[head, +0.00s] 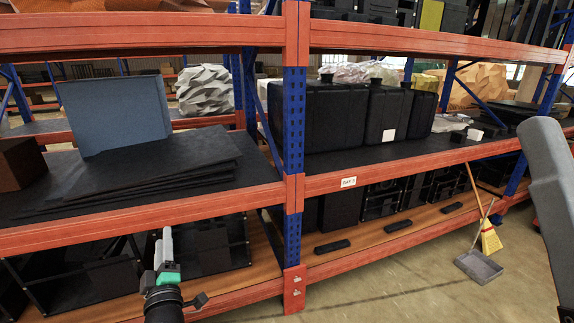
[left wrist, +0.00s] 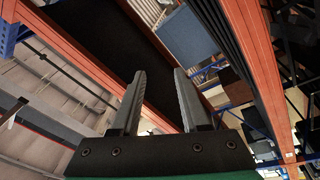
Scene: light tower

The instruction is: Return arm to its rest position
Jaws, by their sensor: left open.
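My left gripper (head: 167,245) is low in the head view, left of the blue upright, in front of the lower shelf. It points up and its fingers hold nothing that I can see. In the left wrist view the two grey fingers (left wrist: 160,88) stand apart with an empty gap between them, against the underside of the shelving. On the right edge of the head view a grey arm link (head: 551,190) of mine shows; the right gripper is outside the picture.
An orange and blue rack fills the view, with beams (head: 130,220) close to my left gripper. Black sheets (head: 190,157), a blue-grey panel (head: 118,112) and black cases (head: 325,115) lie on the middle shelf. A broom (head: 490,236) and dustpan (head: 478,266) stand on the floor at right.

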